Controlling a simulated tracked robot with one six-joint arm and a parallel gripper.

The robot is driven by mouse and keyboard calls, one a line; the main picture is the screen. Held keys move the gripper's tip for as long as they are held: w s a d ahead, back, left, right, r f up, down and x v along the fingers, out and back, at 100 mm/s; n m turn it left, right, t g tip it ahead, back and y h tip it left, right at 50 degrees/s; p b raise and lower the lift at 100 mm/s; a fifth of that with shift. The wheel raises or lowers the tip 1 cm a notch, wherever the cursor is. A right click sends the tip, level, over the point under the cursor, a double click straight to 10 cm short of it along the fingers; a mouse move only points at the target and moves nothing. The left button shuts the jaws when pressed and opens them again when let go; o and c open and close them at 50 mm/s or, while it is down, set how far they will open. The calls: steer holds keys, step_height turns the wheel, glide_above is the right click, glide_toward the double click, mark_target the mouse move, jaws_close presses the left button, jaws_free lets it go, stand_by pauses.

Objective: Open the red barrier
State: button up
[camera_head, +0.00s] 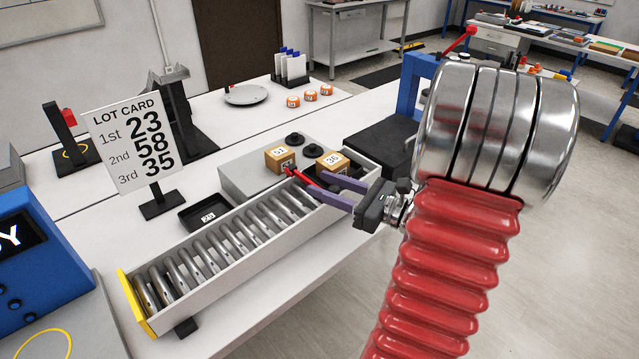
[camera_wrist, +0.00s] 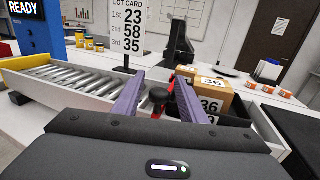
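The red barrier (camera_head: 298,176) is a thin red bar at the roller conveyor, beside the numbered boxes. In the wrist view a red part (camera_wrist: 181,93) shows by the right finger, partly hidden by it, and a black knob (camera_wrist: 158,94) shows between the fingers. My gripper (camera_head: 313,182) has purple fingers reaching in over the conveyor's right end. In the wrist view my gripper (camera_wrist: 158,82) has its fingers spread apart. I cannot tell whether either finger touches the barrier.
The roller conveyor (camera_head: 238,279) has white side walls and a yellow end plate (camera_head: 136,301). Box 36 (camera_head: 332,163) and another box (camera_head: 280,158) stand behind the barrier. A lot card (camera_head: 133,143) reads 23, 58, 35. A small black tray (camera_head: 206,213) lies behind the conveyor.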

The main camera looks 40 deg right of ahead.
steer(key=shift+x, duration=0.95)
steer(key=shift+c, duration=0.3)
jaws_close()
